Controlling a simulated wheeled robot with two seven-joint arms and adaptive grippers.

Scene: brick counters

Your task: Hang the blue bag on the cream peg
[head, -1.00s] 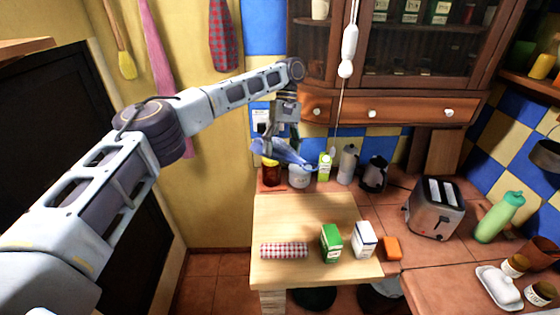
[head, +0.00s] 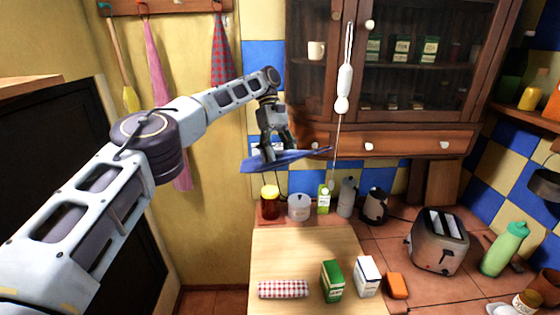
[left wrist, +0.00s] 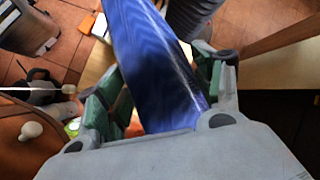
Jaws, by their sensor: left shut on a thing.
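The blue bag (head: 295,159) hangs flat and nearly level from my left gripper (head: 273,146), above the back of the counter and in front of the wall by the cabinet. In the left wrist view the blue bag (left wrist: 155,65) runs between the green-padded fingers of my left gripper (left wrist: 160,100), which are shut on it. A wooden peg rail (head: 178,7) shows at the top left, with coloured pegs holding hung things. I cannot make out a cream peg. My right gripper is not in view.
A broom (head: 124,70), a pink cloth (head: 155,60) and a checked cloth (head: 222,50) hang from the rail. The glass-fronted cabinet (head: 385,145) stands right of the bag. A red-brown jar (head: 270,203), a white pot (head: 299,208) and a toaster (head: 438,240) stand below.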

